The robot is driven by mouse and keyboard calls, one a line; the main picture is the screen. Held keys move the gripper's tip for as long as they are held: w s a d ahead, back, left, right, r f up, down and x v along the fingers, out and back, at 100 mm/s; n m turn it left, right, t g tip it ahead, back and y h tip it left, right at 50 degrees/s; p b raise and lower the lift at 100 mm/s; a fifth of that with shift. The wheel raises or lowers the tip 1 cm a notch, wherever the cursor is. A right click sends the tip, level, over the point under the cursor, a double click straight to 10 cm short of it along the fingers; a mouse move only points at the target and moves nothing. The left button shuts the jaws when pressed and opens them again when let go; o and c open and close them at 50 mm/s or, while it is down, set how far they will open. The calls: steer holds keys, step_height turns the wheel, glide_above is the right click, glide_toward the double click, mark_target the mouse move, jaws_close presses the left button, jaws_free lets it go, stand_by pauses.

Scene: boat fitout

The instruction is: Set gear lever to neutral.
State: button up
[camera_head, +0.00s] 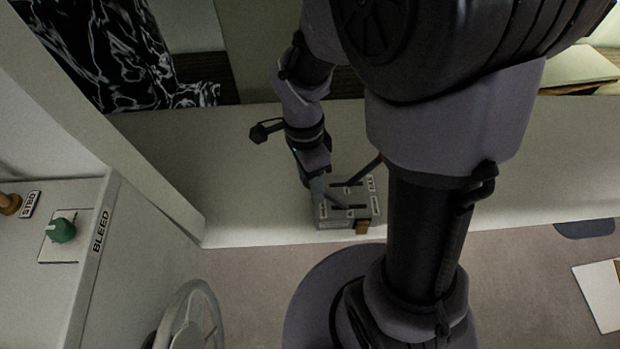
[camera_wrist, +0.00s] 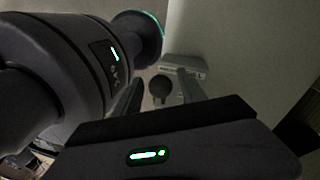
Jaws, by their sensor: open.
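A grey control box (camera_head: 347,212) with slots and small labels on top sits on the pale ledge, and its edge shows in the wrist view (camera_wrist: 188,66). A dark lever (camera_head: 368,168) rises from its far right part. My gripper (camera_head: 322,186) is at the box's left side, pointing down at it, and partly hides the top. In the wrist view my gripper (camera_wrist: 158,98) is open, with a round dark knob (camera_wrist: 160,86) showing between its fingers. I cannot tell whether the fingers touch the knob. The labels are too small to read, so the lever positions are unclear.
At the left stands a panel with a green knob (camera_head: 62,230) marked BLEED and a wooden knob (camera_head: 9,204) marked STBD. A grey wheel (camera_head: 192,318) is at the lower left. The ledge (camera_head: 510,165) is clear to the right.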

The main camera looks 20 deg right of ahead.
steer(key=shift+c, duration=0.4)
jaws_close()
stand_by(0.9)
